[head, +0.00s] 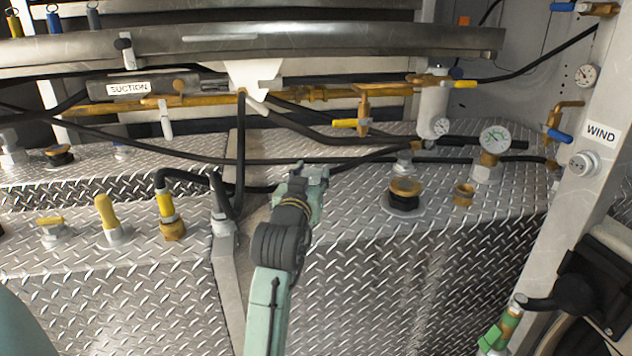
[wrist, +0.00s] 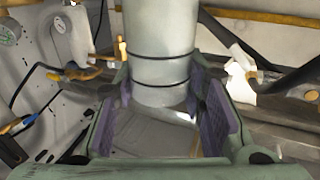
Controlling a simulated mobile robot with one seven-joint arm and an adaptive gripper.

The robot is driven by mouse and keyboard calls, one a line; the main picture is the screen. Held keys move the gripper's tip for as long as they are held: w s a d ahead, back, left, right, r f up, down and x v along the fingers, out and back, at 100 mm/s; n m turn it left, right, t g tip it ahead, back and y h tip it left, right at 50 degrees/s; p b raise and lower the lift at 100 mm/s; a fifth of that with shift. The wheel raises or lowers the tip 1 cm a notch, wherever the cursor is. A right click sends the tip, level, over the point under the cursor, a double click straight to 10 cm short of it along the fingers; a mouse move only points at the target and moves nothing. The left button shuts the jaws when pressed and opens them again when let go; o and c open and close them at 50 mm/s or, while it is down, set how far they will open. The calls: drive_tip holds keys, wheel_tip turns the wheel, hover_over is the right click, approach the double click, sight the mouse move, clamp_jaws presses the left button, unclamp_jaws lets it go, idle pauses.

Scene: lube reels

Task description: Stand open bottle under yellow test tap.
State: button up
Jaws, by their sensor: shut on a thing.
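My gripper (head: 312,172) is in the middle of the head view, above the tread-plate deck. In the wrist view its purple pads (wrist: 170,108) are closed on both sides of a pale cylinder with two dark bands, which looks like the bottle (wrist: 160,65). In the head view I cannot make out the bottle behind my arm; its mouth is not clear. A brass tap with a yellow handle (head: 350,123), probably the test tap, hangs from the yellow pipe, right of my gripper and apart from it. It also seems to show in the wrist view (wrist: 122,48).
A white bracket (head: 256,75) and black hoses (head: 240,155) are close beyond my gripper. A brass cap (head: 405,187) and a gauge (head: 494,139) stand on the deck (head: 430,225) to the right. Yellow-handled fittings (head: 107,215) stand left. A pillar marked WIND (head: 590,150) bounds the right.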

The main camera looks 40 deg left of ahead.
sight(316, 184)
drive_tip(key=shift+w+a, duration=0.2)
drive_tip(key=shift+w, duration=0.5)
drive_tip(key=shift+w+p, duration=0.35)
drive_tip(key=shift+w, duration=0.25)
wheel_tip(316, 184, down, 3)
drive_tip(key=shift+s+a+p, duration=0.1)
drive_tip(key=shift+s+p, duration=0.05)
drive_tip(key=shift+p, duration=0.15)
drive_tip(key=shift+f, duration=0.35)
